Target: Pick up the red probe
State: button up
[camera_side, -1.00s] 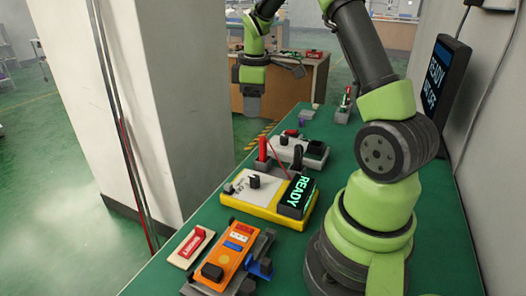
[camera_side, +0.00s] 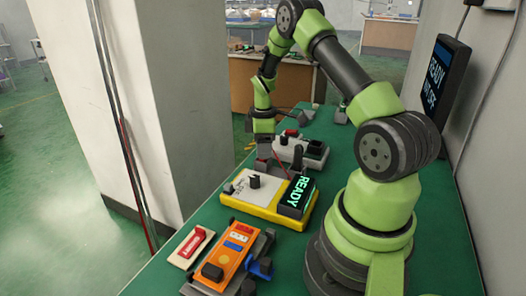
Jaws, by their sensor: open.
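My gripper (camera_side: 264,146) points down over the left edge of the bench, at the spot where the red probe stands upright in its small grey holder (camera_side: 262,166). The jaws are open and hide almost all of the probe. I cannot tell whether the fingers touch it. A thin red lead (camera_side: 281,165) runs from there down to the yellow meter (camera_side: 262,207), whose dark screen (camera_side: 299,194) reads READY in green.
A grey fixture (camera_side: 312,149) with dark and red parts stands just right of my gripper. An orange device (camera_side: 236,243) and a red lever on a pale plate (camera_side: 193,244) lie nearer. A pillar (camera_side: 180,100) rises left of the bench (camera_side: 330,180).

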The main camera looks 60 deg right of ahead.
jog(key=shift+f, duration=0.2)
grip_shut()
